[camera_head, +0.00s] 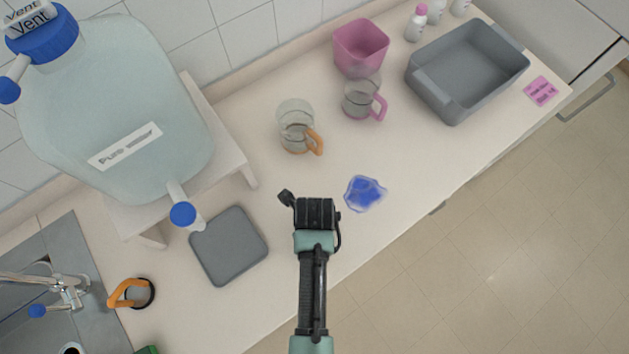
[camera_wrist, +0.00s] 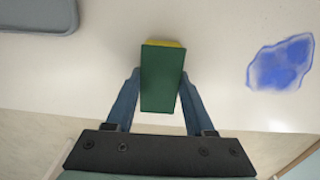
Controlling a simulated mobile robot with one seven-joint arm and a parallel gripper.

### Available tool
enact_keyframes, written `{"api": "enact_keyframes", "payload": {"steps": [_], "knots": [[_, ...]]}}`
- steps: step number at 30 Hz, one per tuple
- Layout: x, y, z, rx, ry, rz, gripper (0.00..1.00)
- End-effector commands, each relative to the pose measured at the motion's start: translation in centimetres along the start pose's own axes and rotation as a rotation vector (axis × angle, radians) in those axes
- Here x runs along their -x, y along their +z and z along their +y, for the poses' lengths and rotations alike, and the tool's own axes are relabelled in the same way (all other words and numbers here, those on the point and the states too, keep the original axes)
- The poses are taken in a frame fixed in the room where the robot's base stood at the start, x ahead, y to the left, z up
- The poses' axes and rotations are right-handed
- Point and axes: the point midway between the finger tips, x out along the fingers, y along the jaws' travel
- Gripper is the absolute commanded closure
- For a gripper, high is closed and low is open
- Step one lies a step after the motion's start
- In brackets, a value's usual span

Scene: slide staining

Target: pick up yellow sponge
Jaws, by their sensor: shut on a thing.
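The yellow sponge (camera_wrist: 162,78) has a dark green face and a thin yellow edge, which shows at its far end in the wrist view. My gripper (camera_wrist: 160,92) is shut on it, with one finger on each long side. Pale counter shows around the sponge; I cannot tell from this view how far above the counter it is. In the head view my gripper (camera_head: 314,205) is over the counter near its front edge, and my wrist hides the sponge there.
A blue stain (camera_head: 364,194) lies right of my gripper, a grey mat (camera_head: 229,246) to its left. Two jugs, orange-handled (camera_head: 297,128) and pink-handled (camera_head: 362,98), stand behind. A grey tub (camera_head: 452,100) is at right. A large water tank (camera_head: 115,110) stands on a raised shelf; a sink (camera_head: 60,320) is lower left.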

Motion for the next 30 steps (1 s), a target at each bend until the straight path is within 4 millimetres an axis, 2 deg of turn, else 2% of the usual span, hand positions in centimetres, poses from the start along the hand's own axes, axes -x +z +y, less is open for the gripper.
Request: {"api": "enact_keyframes", "payload": {"steps": [1,3,14,20,30], "knots": [[0.0,0.0,0.0,0.0,0.0,0.0,0.89],[0.0,0.0,0.0,0.0,0.0,0.0,0.98],[0.6,0.0,0.0,0.0,-0.001,-0.001,0.98],[3.0,0.1,-0.1,0.0,-0.003,-0.003,0.98],[8.8,0.1,-0.1,0.0,-0.002,-0.002,0.98]]}}
